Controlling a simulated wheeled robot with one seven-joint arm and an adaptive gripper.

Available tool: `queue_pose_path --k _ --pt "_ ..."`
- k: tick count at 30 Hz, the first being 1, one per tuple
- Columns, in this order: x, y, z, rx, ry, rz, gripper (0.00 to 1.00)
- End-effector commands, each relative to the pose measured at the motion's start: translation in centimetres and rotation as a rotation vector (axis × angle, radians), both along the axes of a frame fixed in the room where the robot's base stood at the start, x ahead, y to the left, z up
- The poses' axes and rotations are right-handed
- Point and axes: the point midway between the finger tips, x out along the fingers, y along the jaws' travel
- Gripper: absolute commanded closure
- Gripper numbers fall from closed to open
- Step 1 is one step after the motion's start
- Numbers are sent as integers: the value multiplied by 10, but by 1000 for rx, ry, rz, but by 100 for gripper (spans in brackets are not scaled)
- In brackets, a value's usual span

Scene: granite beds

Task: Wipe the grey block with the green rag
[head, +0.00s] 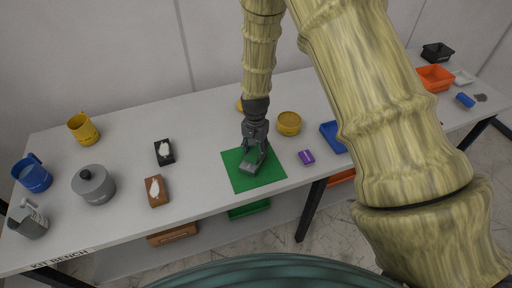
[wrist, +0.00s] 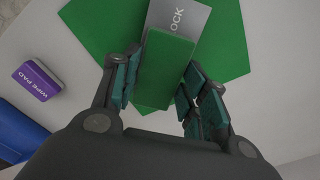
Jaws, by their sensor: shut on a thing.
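The grey block (head: 251,168), with lettering ending in "OCK", lies on a flat green mat (head: 236,180) on the bench. Its grey top also shows at the upper part of the wrist view (wrist: 185,17). My gripper (wrist: 160,88) is shut on a green padded piece, the green rag (wrist: 166,72), with a finger on each side. The rag overlaps the near part of the block in the wrist view; whether it touches the block I cannot tell. In the head view my gripper (head: 255,143) points down at the block, and its fingers mostly hide the rag.
A purple wipe pad (head: 306,157) and a blue tray (head: 331,139) lie right of the mat. A yellow round container (head: 289,123) stands behind it. Bench around the mat's left is clear.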

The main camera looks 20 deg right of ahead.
Motion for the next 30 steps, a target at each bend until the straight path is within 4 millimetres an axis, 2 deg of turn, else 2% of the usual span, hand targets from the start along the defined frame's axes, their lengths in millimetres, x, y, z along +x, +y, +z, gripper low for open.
queue_pose_path --k 8,22,30 --pt "-11 10 2 0 1 0 84" --pt "6 -6 -1 -1 -1 0 84" --pt "2 -2 -1 1 1 1 84"
